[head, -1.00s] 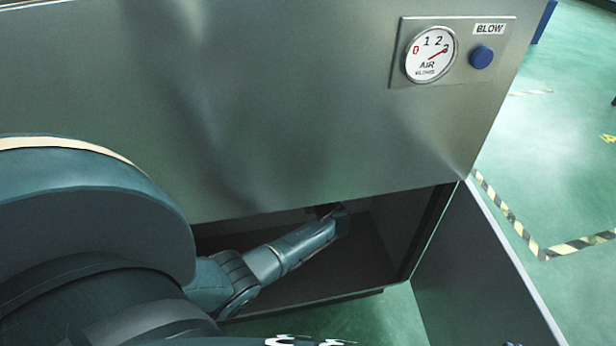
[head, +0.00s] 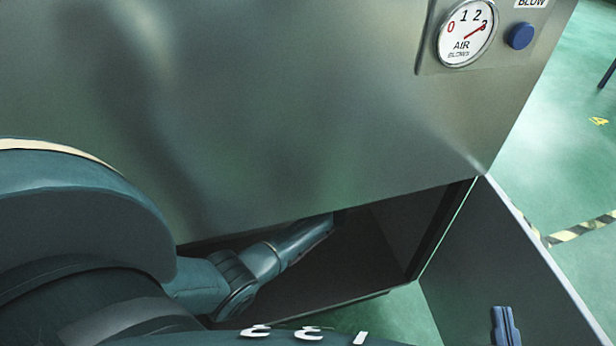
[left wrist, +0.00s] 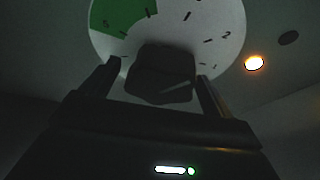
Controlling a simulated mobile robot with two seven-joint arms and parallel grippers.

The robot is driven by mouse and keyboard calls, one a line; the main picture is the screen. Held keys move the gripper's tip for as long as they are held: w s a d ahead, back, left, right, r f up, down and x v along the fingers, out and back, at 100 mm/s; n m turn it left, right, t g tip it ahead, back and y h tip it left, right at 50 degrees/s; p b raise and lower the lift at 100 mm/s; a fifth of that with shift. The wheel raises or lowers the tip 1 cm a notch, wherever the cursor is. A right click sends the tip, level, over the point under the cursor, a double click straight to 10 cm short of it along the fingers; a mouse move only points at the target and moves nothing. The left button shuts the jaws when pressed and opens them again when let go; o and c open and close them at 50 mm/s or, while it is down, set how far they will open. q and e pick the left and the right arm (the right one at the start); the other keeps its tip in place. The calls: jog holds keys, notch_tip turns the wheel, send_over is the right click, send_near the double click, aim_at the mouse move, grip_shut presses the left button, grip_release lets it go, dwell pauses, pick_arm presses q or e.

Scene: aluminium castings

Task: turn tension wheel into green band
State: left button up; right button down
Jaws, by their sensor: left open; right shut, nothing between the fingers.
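In the left wrist view a white dial (left wrist: 212,40) with black ticks and numbers carries a green band (left wrist: 122,14) at its upper left. A dark blocky knob, apparently the tension wheel (left wrist: 165,72), stands in front of the dial's lower middle; a pale line shows at its lower right. My left gripper (left wrist: 159,72) is open, one finger on each side of the knob; contact cannot be told. In the head view my left arm reaches into the dark opening, its gripper hidden.
A metal housing (head: 300,120) overhangs the opening. It carries an air gauge (head: 467,33) and a blue button (head: 520,36). A grey door panel (head: 500,250) stands right of the opening. An amber lamp (left wrist: 254,63) glows beside the dial.

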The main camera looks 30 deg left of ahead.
dwell(0.3)
pick_arm(q)
jog(key=c, duration=1)
